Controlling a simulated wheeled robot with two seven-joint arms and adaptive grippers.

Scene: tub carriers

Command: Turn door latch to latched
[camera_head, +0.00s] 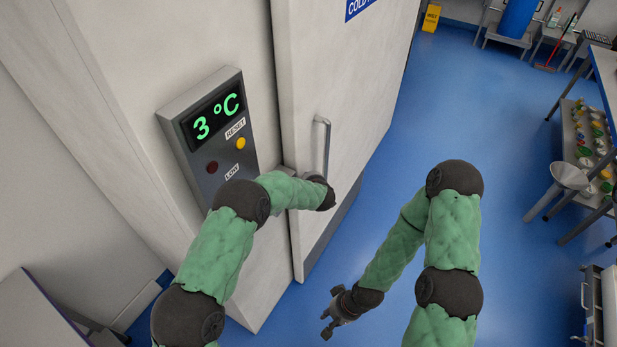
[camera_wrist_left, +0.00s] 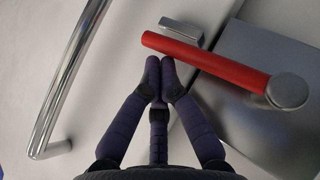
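The door latch is a red lever (camera_wrist_left: 205,62) with a round grey pivot (camera_wrist_left: 287,91), seen in the left wrist view. The lever slants from the pivot up to the left, its free end near a grey catch (camera_wrist_left: 181,32) on the pale door. My left gripper (camera_wrist_left: 160,62) has its two fingers together, with nothing visible between them. Its tips are right beside the lever's underside near the free end; I cannot tell whether they touch. In the head view my left arm hides the lever and its gripper. My right gripper (camera_head: 325,323) is open and empty above the floor.
The cold room door (camera_head: 350,85) has an upright metal handle (camera_head: 323,140), also at left in the left wrist view (camera_wrist_left: 70,80). A control box (camera_head: 215,130) reading 3 °C is left of the door. Blue floor (camera_head: 460,110) is clear on the right; shelving (camera_head: 590,130) stands farther right.

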